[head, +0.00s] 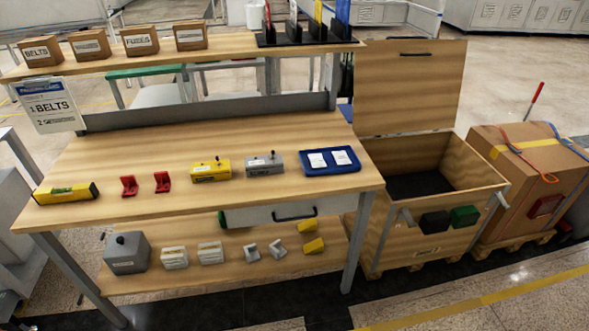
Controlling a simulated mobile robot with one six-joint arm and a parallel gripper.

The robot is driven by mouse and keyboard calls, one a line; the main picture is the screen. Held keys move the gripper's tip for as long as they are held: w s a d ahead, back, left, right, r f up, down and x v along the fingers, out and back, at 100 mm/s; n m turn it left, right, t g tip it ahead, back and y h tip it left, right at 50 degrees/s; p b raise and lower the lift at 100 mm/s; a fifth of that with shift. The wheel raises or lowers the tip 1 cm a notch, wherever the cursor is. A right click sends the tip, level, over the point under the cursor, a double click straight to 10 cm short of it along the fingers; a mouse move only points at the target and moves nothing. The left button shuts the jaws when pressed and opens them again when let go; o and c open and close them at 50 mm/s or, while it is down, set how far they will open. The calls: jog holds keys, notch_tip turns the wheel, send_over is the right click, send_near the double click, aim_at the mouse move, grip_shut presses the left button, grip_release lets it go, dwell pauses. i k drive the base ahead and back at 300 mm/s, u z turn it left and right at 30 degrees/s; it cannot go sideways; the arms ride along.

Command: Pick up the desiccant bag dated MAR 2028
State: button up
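Two small white packets lie side by side on a blue tray (331,169) at the right end of the workbench top. The left packet (317,160) and the right packet (341,157) look like the desiccant bags. Their printing is too small to read, so I cannot tell which is dated MAR 2028. My gripper is not in view.
The bench top (120,168) also holds a yellow level (66,193), red brackets, a yellow box (210,171) and a grey box (264,164). A shelf with cartons runs above. An open wooden crate (440,225) stands close on the right.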

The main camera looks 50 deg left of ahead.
aim_at(317, 161)
jog(key=z, duration=0.1)
jog(key=k, duration=1.1)
jog(key=u, duration=2.3)
jog(key=i, duration=0.45)
